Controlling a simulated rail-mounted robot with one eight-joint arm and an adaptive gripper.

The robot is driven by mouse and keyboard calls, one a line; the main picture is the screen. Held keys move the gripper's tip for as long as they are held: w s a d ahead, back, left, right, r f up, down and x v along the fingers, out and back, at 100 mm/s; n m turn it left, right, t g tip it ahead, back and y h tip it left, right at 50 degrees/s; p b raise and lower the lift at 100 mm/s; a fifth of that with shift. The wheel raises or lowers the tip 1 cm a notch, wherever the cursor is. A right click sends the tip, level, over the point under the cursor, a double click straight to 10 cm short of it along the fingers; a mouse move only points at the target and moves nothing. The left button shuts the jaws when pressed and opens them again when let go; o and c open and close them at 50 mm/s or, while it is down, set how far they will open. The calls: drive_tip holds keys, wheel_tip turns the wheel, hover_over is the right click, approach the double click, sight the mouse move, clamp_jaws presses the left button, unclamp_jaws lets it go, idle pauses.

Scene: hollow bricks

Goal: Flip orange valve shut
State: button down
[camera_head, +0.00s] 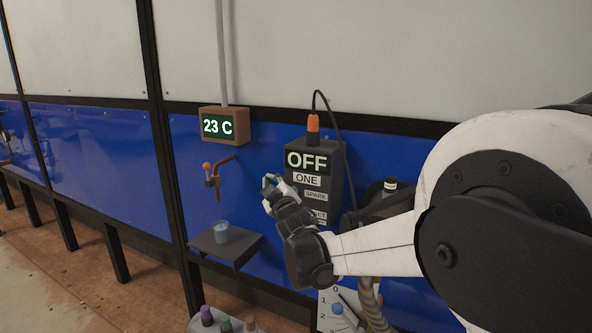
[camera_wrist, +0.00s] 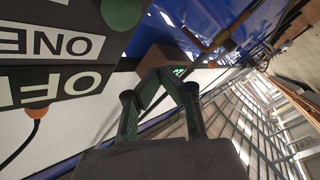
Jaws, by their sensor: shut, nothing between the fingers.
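The orange valve (camera_head: 207,167) is a small orange knob on a brass tap (camera_head: 216,182) that sticks out from the blue wall panel. The tap's spout points down above a small dark shelf (camera_head: 238,249). A bluish cup (camera_head: 221,232) stands on that shelf under the spout. My gripper (camera_head: 270,183) is to the right of the tap, apart from it, in front of the control box's left edge. In the wrist view my gripper's green fingers (camera_wrist: 165,74) meet at the tips and hold nothing.
A dark control box (camera_head: 330,160) reading OFF, with an orange plug (camera_head: 313,124) and cable on top, stands close beside my gripper. A brown display box (camera_head: 241,124) reading 23 C hangs above the tap. Coloured bottles (camera_head: 224,323) stand low in front. Open space lies left of the tap.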

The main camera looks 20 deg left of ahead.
sight(208, 175)
drive_tip(key=s+a+f+n+g+y, duration=0.1)
drive_tip(key=a+f+n+g+y, duration=0.3)
drive_tip(key=a+f+n+y, duration=0.4)
drive_tip(key=a+f+n, duration=0.1)
drive_tip(key=a+n, duration=0.2)
drive_tip(key=a, duration=0.1)
drive_tip(key=shift+s+n+y, duration=0.3)
drive_tip(key=shift+s+n, duration=0.1)
drive_tip(key=shift+f, duration=0.1)
drive_tip(key=p+x, duration=0.2)
drive_tip(key=x, duration=1.2)
drive_tip(key=shift+w, duration=0.1)
drive_tip(key=shift+a, duration=0.15)
